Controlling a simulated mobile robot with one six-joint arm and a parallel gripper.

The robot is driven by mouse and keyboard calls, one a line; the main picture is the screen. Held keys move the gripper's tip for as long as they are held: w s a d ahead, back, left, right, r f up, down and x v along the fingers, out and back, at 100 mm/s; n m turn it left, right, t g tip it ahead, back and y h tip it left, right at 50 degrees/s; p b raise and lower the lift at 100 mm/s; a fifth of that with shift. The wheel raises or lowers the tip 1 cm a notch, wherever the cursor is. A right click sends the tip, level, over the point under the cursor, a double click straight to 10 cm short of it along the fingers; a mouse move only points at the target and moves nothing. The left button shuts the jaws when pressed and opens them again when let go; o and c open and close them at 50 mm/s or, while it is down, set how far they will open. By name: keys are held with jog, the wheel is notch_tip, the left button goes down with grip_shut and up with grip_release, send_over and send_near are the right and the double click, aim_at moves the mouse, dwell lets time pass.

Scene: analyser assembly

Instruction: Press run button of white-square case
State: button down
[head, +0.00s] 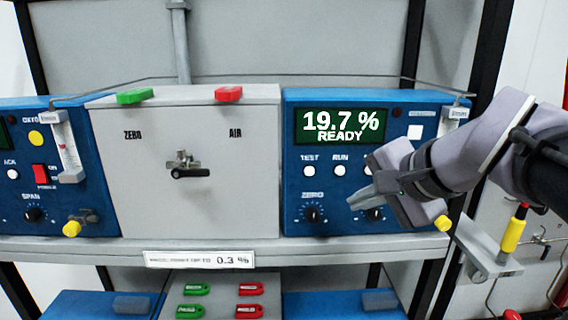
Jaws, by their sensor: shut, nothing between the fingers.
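The white-square case is the blue analyser (292,130) at right on the shelf, with a small white square (415,132) at its upper right. Its display (341,127) reads 19.7 % READY. The white RUN button (340,171) sits below the display, right of the white TEST button (309,171). My gripper (362,197) is shut and empty. Its tips are in front of the panel's lower right, below and right of the RUN button, which stays visible. I cannot tell how far the tips are from the panel. My gripper partly hides the right knob and the labels there.
A grey valve box (250,190) with ZERO and AIR labels stands to the left. Another blue case (95,205) with a yellow circle is at far left. The shelf edge (300,250) runs below. A yellow-ended fitting (443,223) is beside my gripper.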

aim_at(340, 171)
jog(key=shift+w+p, duration=1.35)
jog(key=shift+w, duration=3.1)
jog(key=shift+w, duration=0.1)
jog(key=shift+w, duration=0.35)
jog(key=shift+w, duration=0.35)
jog(key=shift+s, duration=0.1)
jog(key=shift+s+b, duration=0.35)
jog(key=shift+s, duration=0.35)
jog(key=shift+f, duration=0.1)
